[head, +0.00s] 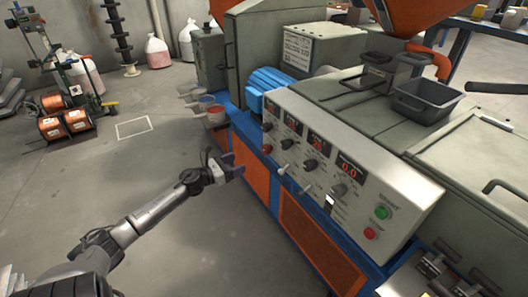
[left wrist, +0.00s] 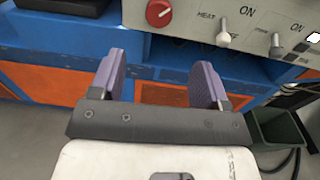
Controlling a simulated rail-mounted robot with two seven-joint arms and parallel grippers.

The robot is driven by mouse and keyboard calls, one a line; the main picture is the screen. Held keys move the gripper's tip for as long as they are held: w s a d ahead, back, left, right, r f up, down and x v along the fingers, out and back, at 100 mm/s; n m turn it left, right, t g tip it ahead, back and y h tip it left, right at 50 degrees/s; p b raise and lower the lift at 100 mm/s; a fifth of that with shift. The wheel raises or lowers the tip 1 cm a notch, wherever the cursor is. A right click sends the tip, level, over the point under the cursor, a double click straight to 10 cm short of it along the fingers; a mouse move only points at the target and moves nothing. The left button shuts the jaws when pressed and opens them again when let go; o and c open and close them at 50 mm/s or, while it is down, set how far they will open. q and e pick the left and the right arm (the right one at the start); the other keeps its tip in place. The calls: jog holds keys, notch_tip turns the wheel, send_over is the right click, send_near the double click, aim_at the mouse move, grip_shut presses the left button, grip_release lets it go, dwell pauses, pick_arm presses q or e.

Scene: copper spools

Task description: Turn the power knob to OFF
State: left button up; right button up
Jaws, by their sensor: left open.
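The red knob (left wrist: 159,13), with a white mark on its face, is on the machine's light control panel (head: 350,170) at the top of the left wrist view. It also shows small in the head view (head: 267,149) at the panel's lower left. Its label cannot be read, and its exact setting is unclear. My left gripper (head: 238,169) is in front of the machine, to the left of the knob in the head view. Its two purple fingers are apart and empty in the left wrist view (left wrist: 160,65), below the knob and not touching it. My right gripper is not in view.
A HEAT lever switch (left wrist: 223,38) and another lever switch (left wrist: 276,46) sit right of the red knob. Red displays, black dials, a green button (head: 382,212) and a red button (head: 370,233) fill the panel. Open floor (head: 130,170) lies to the left.

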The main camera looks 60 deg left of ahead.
aim_at(263, 151)
pick_arm(q)
jog(key=w+b, duration=0.1)
jog(key=w, duration=0.2)
jog(key=w+b, duration=0.2)
jog(key=w, duration=0.2)
jog(key=w+b, duration=0.1)
jog(key=w, duration=0.3)
jog(key=shift+a, duration=0.25)
jog(key=shift+w+b, duration=0.5)
jog(key=shift+w, duration=0.55)
